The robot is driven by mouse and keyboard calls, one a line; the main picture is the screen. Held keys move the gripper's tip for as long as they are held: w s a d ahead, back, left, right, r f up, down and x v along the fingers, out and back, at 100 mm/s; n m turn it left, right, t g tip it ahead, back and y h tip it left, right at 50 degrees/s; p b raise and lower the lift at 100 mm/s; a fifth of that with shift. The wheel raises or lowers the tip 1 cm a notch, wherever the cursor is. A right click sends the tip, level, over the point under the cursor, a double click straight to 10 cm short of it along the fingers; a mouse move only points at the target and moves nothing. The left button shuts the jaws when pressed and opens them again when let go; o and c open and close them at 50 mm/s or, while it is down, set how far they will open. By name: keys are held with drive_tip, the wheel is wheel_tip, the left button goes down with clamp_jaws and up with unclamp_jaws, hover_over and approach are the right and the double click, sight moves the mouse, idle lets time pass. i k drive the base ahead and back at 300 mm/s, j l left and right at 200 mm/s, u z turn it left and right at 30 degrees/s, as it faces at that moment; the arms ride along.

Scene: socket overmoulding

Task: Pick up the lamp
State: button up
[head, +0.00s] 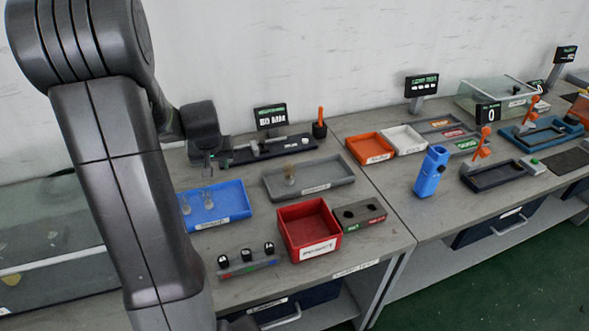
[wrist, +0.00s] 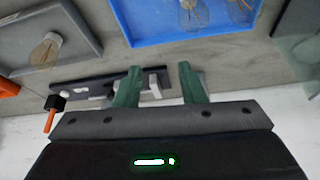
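Two clear glass lamps, one (head: 208,200) and another (head: 186,207), are in the blue tray (head: 236,207) on the bench. In the wrist view, one lamp (wrist: 192,14) and the other (wrist: 240,9) show at the top edge, partly cut off. A third, amber-tinted lamp (head: 289,176) is in the grey tray (head: 336,180); it also shows in the wrist view (wrist: 46,50). My gripper (head: 209,166) is above the bench at the back edge of the blue tray. In the wrist view its green fingers (wrist: 161,84) are apart with nothing held between them.
A dark measuring device (head: 270,149) with a small display (head: 270,117) stands behind the trays. A blue device (head: 431,172) stands on the right bench.

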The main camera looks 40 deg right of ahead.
sight(288, 168)
drive_tip(key=k+l+u, duration=0.15)
drive_tip(key=l, duration=0.25)
drive_tip(key=k+l+u, duration=0.1)
drive_tip(key=l, duration=0.25)
drive_tip(key=k+l+u, duration=0.15)
drive_tip(key=l, duration=0.25)
drive_tip(key=k+l+u, duration=0.1)
drive_tip(key=l, duration=0.25)
drive_tip(key=k+l+u, duration=0.15)
drive_tip(key=l, duration=0.2)
drive_tip(key=k, duration=0.05)
